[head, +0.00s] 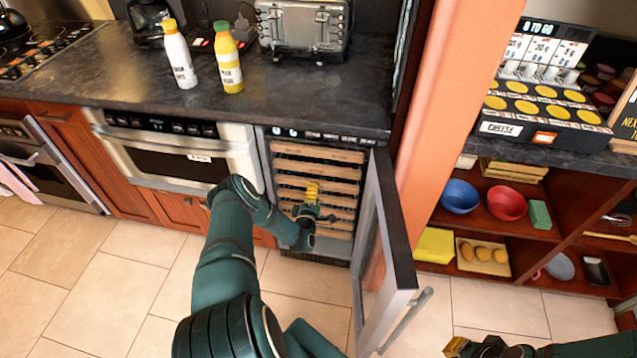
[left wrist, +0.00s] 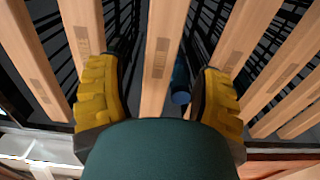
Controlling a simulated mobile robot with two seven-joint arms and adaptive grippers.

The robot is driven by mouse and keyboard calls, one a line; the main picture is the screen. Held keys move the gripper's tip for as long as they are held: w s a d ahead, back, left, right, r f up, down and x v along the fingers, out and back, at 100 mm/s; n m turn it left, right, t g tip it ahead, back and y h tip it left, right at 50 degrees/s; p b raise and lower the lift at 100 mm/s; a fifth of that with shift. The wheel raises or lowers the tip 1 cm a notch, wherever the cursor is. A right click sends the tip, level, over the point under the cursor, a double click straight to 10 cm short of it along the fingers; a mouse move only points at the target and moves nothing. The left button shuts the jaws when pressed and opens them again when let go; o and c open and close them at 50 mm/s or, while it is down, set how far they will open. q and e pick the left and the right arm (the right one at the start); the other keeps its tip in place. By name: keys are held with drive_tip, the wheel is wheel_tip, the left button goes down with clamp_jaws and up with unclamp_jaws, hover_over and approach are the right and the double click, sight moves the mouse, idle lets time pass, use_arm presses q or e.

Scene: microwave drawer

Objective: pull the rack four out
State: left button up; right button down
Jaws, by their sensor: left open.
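The wooden-fronted racks (head: 318,155) are stacked in an open cooler under the counter in the head view. My left gripper (head: 312,192) is at the cooler opening, in front of the middle racks. In the left wrist view, its yellow fingers (left wrist: 160,85) are open, one on each side of a single wooden rack front (left wrist: 163,50). I cannot tell whether they touch it. Which rack counts as four is not marked clearly. My right gripper (head: 470,347) is at the bottom edge, partly cut off, away from the cooler.
The cooler's glass door (head: 385,250) stands open to the right, its handle (head: 407,318) reaching over the floor. A microwave drawer (head: 185,155) is left of the cooler. Shelves with a blue bowl (head: 460,197) and a red bowl (head: 506,202) stand at right. The tiled floor (head: 90,290) is clear.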

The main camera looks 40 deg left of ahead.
sight(318, 181)
use_arm(q)
drive_tip(key=b+x, duration=0.1)
drive_tip(key=x, duration=0.5)
drive_tip(key=shift+w+a, duration=0.1)
drive_tip(key=shift+w, duration=0.15)
clamp_jaws()
